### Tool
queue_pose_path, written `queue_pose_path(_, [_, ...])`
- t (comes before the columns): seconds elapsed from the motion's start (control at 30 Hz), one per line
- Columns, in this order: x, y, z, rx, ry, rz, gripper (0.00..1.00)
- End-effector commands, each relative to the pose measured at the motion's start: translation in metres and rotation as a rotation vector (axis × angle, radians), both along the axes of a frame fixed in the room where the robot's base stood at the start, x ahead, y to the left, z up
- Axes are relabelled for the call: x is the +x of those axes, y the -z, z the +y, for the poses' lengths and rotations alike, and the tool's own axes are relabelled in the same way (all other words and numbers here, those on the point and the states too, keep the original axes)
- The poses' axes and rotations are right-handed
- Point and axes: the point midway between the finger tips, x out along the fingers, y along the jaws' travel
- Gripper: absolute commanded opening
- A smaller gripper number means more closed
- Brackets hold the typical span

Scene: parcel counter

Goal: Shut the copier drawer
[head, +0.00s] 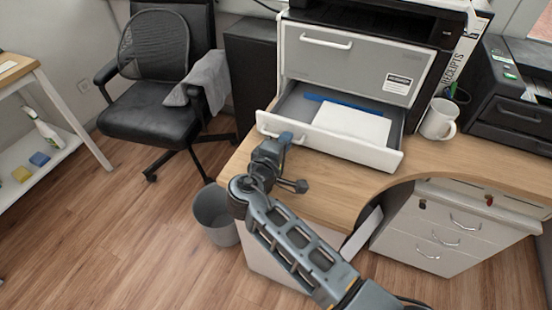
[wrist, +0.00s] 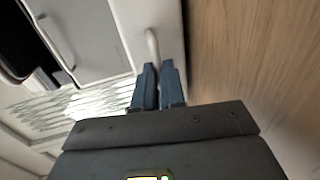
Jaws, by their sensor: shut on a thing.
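The copier (head: 352,66) stands on the wooden counter, with a grey upper front and a white-fronted lower drawer (head: 340,146) pulled out. A white sheet stack (head: 352,123) and a blue strip (head: 343,106) lie inside the open drawer. My gripper (head: 286,138) is at the left part of the drawer front. In the wrist view my gripper (wrist: 158,70) has its two blue fingers closed around the drawer's pale handle (wrist: 152,42). Part of the handle is hidden behind the fingers. The upper handle (head: 326,40) is free.
A white mug (head: 438,119) stands on the counter right of the drawer, beside a black printer (head: 510,100). A grey bin (head: 215,214) and a black office chair (head: 160,100) are on the floor to the left.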

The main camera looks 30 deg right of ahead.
Motion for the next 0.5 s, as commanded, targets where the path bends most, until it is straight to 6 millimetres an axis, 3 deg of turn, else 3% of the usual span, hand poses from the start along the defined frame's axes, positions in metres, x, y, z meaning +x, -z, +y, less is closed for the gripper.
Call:
queue_pose_path(0.2, [0.036,0.004,-0.051,0.002,0.005,-0.003,0.0])
queue_pose_path(0.5, [0.077,0.004,-0.106,0.001,0.002,-0.001,0.0])
